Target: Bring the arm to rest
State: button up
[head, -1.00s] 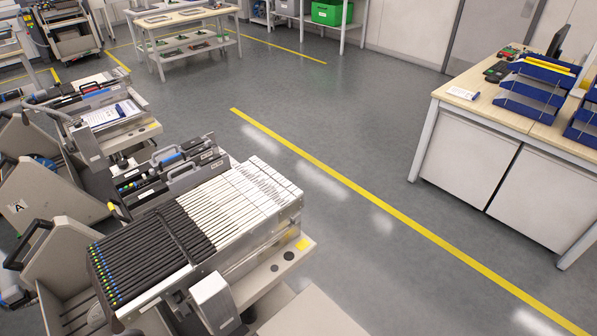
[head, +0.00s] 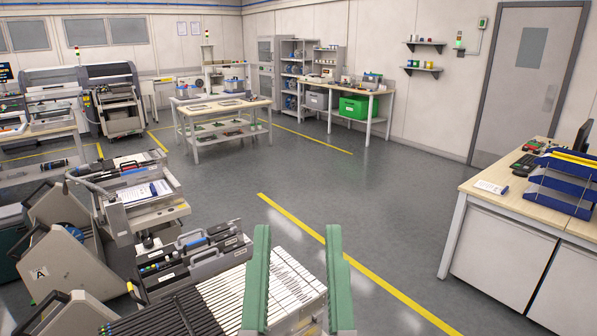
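My gripper (head: 298,280) shows at the bottom centre of the head view as two upright green fingers. The fingers stand wide apart with nothing between them, so it is open and empty. In the picture it overlaps the white end of the nearest feeder trolley (head: 318,306). I cannot tell how far above the trolley it is. The rest of my arm is out of view below.
A second trolley (head: 170,207) with papers stands at left. A desk with blue trays (head: 562,185) is at right. A wooden table (head: 222,112) and a shelf with a green box (head: 354,107) stand behind. The grey floor (head: 375,195) between is clear.

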notch_tip(320, 180, up, 35)
jog(key=s+p, duration=0.1)
jog(key=p, duration=3.3)
jog(key=shift+s+a+r+t, duration=0.15)
jog(key=shift+s+r+t, duration=0.05)
jog(key=shift+t, duration=0.1)
